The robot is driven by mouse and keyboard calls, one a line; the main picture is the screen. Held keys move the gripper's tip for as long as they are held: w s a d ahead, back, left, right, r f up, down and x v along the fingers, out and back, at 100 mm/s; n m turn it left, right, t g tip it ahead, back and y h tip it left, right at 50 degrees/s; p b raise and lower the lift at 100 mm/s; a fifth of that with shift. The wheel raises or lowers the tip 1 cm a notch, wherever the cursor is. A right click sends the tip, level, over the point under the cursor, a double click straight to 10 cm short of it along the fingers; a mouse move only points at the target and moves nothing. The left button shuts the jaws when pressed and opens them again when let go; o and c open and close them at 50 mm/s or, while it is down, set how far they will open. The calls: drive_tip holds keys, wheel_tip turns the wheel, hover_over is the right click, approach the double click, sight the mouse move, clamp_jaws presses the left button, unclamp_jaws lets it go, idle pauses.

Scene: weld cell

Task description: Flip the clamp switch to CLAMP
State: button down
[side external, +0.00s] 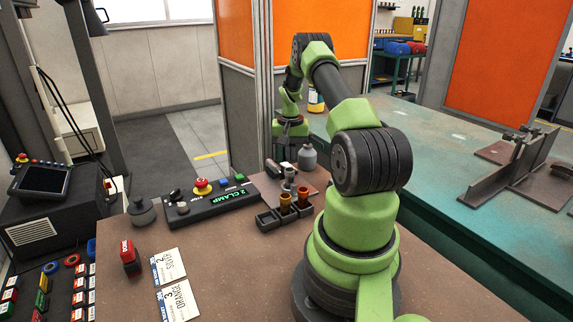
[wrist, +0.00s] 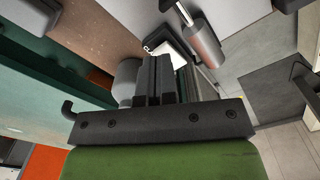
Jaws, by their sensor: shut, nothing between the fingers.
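A dark control box (side external: 215,203) lies on the brown bench, and its lit green display reads "2 CLAMP". A small black-knobbed lever (side external: 175,193) stands at the box's left end; which way it is set is too small to tell. My gripper (wrist: 154,62) is shut and empty in the wrist view, with its dark fingers side by side. In the side external view my arm reaches over to the bench's far side, right of the box, and I cannot make out the fingers there. I cannot identify the lever in the wrist view.
The box also carries a red mushroom button (side external: 202,186), a blue button (side external: 225,182) and a green one (side external: 239,178). A tray with copper cups (side external: 285,203) sits right of it, a grey jar (side external: 307,156) behind. A lidded pot (side external: 141,210) stands left. Cards (side external: 178,300) lie in front.

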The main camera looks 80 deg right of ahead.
drive_tip(key=shift+f, duration=1.3)
idle(0.4)
drive_tip(key=shift+r, duration=3.55)
